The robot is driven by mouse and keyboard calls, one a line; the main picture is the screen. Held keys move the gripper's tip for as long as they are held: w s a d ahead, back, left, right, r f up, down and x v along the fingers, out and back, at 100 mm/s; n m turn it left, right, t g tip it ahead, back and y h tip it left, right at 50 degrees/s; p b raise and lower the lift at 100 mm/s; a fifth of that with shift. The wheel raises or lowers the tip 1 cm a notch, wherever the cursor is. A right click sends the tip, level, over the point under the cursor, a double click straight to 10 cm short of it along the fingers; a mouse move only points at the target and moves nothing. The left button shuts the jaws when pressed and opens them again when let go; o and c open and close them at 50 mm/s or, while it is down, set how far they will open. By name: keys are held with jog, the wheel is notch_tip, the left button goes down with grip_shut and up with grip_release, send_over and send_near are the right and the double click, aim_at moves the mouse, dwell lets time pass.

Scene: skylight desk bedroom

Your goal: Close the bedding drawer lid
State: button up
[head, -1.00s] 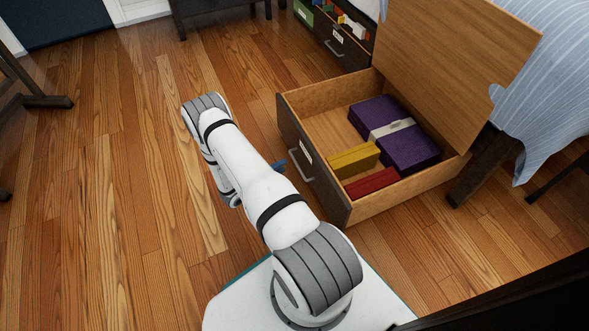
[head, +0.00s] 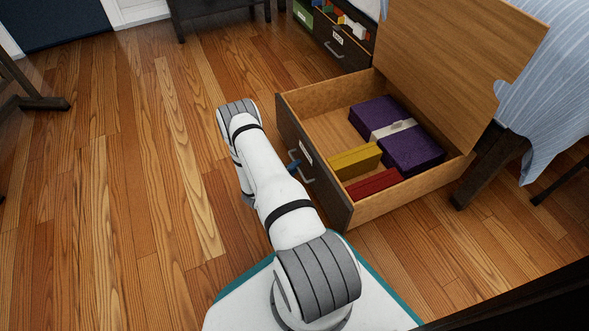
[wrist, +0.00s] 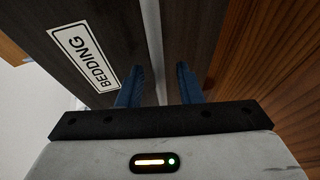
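The bedding drawer (head: 312,180) is pulled out, with a dark front and wooden sides. Its wooden lid (head: 450,60) stands raised at the far side, leaning back toward the bed. A grey bar handle (head: 309,179) is on the front, and a white BEDDING label (wrist: 85,58) shows in the wrist view. My gripper (wrist: 158,85) is open, its two blue fingers apart close to the drawer front. The handle (wrist: 156,45) appears in the gap between them. In the head view my arm hides most of the gripper; a blue finger (head: 294,166) shows beside the handle.
Inside the drawer lie a purple bundle with a pale band (head: 402,145), a yellow box (head: 355,161) and a red box (head: 373,185). Another dark drawer (head: 340,45) is behind. A striped bedspread (head: 550,90) hangs at right. The wooden floor (head: 110,190) at left is clear.

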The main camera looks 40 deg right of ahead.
jog(key=shift+c, duration=0.3)
grip_shut()
